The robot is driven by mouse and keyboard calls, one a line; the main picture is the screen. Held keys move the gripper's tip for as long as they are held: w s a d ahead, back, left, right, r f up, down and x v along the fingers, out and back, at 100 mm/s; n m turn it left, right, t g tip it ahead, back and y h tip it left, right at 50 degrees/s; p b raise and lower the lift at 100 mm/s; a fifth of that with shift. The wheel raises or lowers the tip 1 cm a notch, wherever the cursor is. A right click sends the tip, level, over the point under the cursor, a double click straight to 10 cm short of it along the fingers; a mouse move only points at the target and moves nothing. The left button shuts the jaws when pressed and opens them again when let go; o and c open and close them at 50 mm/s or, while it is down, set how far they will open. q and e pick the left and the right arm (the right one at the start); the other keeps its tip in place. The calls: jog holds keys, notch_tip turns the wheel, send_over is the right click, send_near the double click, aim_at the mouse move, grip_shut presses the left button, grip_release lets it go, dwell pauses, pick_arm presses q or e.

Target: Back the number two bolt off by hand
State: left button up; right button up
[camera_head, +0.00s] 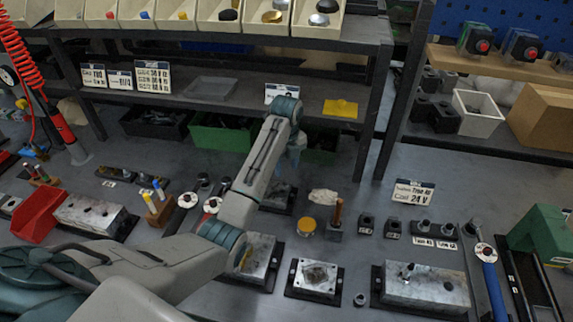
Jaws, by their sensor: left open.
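Several metal valve blocks sit on the grey bench. One block (258,258) is partly hidden behind my left forearm. A squarer block (315,277) with a hole at each corner is beside it, and a long block (425,288) with small bolts on top is at the right. Another block (88,213) is at the left. I cannot tell which bolt is number two; no number on the blocks is legible. My left gripper (284,190) hangs down from the wrist, open, above a dark plate behind the partly hidden block. Its fingertips are dim. My right gripper is not in view.
A yellow round tin (306,227), a pale rag (323,197) and a wooden-handled tool (337,215) lie right of my gripper. A shelf rack (372,125) stands behind.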

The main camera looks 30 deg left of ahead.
aim_at(286, 183)
pick_arm(q)
notch_tip(286, 183, down, 4)
jog(key=b, duration=0.3)
jog(key=shift+s+f, duration=0.1)
jog(key=shift+f, duration=0.1)
jog(key=shift+f+p, duration=0.6)
jog(key=shift+f, duration=0.35)
jog(key=c, duration=0.7)
grip_shut()
jog(key=n, duration=0.5)
jog(key=shift+n, duration=0.4)
jog(key=n, duration=0.6)
jog(key=shift+w, duration=0.3)
jog(key=n, duration=0.4)
jog(key=shift+a+n, duration=0.1)
jog(key=shift+n, duration=0.3)
jog(key=n, duration=0.5)
jog(key=shift+w+a, duration=0.1)
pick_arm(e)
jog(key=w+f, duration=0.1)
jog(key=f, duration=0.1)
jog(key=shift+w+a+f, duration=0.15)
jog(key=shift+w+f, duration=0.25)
pick_arm(q)
jog(key=shift+r, duration=0.1)
